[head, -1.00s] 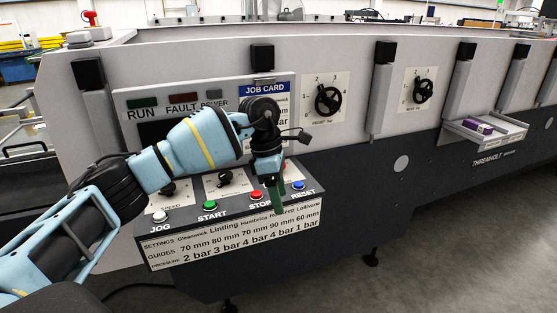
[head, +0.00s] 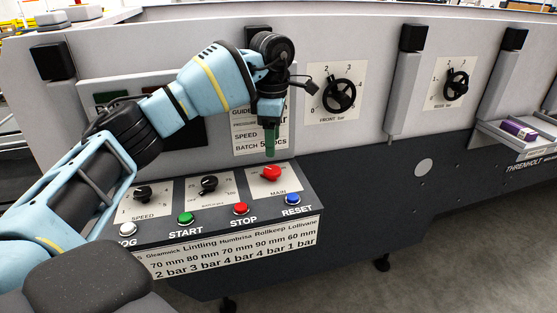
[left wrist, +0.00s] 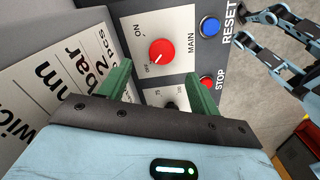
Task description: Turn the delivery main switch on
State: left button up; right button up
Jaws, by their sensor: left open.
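The main switch is a red round knob (head: 271,173) on a light plate marked MAIN, at the right end of the sloping control panel. In the left wrist view the red knob (left wrist: 162,52) has ON and OFF marks beside it, and its small white mark points toward OFF. My left gripper (head: 270,140) has green fingers and hangs just above the knob in the head view. In the left wrist view its fingers (left wrist: 160,88) are spread apart and empty, with the knob beyond the gap between them, not touched. My right gripper does not show in the head view.
Below the knob are a red STOP button (head: 240,209) and a blue RESET button (head: 292,199). A green START button (head: 185,218) and two black dials (head: 209,183) lie to the left. A job card (head: 250,132) is behind my gripper. The space right of the panel is clear.

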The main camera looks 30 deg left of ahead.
aim_at(272, 170)
pick_arm(q)
jog(key=shift+s, duration=0.25)
jog(key=shift+s+f, duration=0.15)
jog(key=shift+f, duration=0.05)
jog(key=f, duration=0.7)
jog(key=shift+w+f, duration=0.15)
jog(key=shift+w, duration=0.05)
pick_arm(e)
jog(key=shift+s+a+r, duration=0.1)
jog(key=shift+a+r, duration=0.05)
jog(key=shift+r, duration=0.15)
pick_arm(q)
jog(key=shift+c, duration=0.4)
jog(key=c, duration=0.9)
